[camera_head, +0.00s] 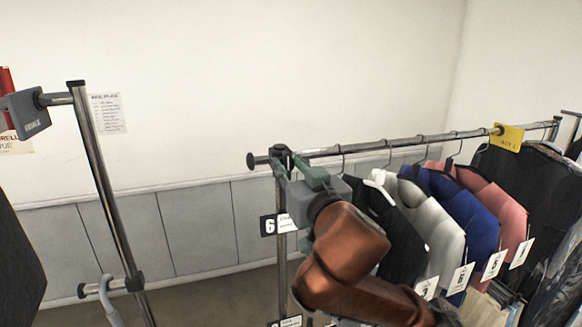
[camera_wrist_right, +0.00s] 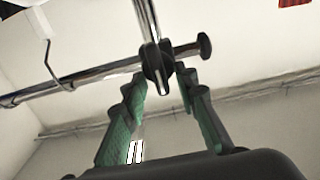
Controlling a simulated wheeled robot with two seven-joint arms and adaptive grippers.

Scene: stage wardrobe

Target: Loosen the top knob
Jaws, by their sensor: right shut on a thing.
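The top knob (camera_wrist_right: 154,62) is a dark, lobed piece at the joint where the rack's rail meets its upright post. It also shows in the head view (camera_head: 282,152), at the near left end of the rail. My right gripper (camera_head: 294,162) reaches up to it from the lower right. In the right wrist view my right gripper (camera_wrist_right: 160,78) has its green-padded fingers on either side of the knob, shut on it. The fingers partly cover the knob in the head view. My left gripper is not in view.
The clothes rail (camera_head: 360,147) runs to the right with several garments on hangers, including a blue jacket (camera_head: 460,203). A yellow tag (camera_head: 508,138) hangs on it. A number 6 card (camera_head: 268,225) is by the post. Another metal stand (camera_head: 103,180) stands at left.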

